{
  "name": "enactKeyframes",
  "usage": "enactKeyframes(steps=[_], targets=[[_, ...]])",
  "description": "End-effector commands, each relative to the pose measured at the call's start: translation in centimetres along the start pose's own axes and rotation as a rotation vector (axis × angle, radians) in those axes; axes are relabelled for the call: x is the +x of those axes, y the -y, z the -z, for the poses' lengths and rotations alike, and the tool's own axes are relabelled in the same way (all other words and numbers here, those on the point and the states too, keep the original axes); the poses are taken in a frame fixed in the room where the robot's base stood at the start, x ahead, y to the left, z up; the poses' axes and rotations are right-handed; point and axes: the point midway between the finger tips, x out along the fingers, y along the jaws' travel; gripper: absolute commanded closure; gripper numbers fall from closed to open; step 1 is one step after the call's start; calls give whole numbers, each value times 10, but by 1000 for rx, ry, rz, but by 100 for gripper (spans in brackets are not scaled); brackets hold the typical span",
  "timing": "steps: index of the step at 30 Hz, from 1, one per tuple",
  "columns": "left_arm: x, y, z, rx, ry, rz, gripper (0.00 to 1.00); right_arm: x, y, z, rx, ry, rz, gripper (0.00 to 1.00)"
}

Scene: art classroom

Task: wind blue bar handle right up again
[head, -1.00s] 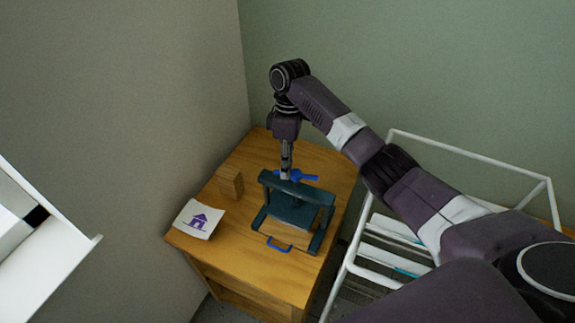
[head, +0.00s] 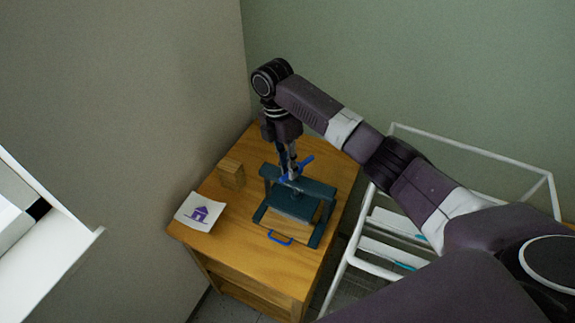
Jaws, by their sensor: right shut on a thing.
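A dark teal press (head: 325,190) stands on a wooden cabinet top. Its blue bar handle (head: 306,163) sits above the top crossbeam and runs slantwise in the picture. My right gripper (head: 292,176) points down from above and is shut on the blue bar handle. The fingers hide part of the bar and the screw under it. A wooden block lies in the press under its plate, and a small blue pull (head: 279,238) shows at the front. My left gripper is not in view.
The wooden cabinet (head: 235,248) also holds a wooden block (head: 231,173) and a white sheet with a purple house print (head: 201,212). A white rack (head: 345,275) stands close on the right. Walls close in behind and left.

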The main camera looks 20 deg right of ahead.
Motion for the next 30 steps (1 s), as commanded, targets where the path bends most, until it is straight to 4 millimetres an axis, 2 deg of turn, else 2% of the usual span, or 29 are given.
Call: enactKeyframes(steps=[1,30], targets=[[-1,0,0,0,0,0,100,-5,-1,-3,-41,14,-12,100],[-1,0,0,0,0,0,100,-1,22,-12,-941,200,-8,100]])
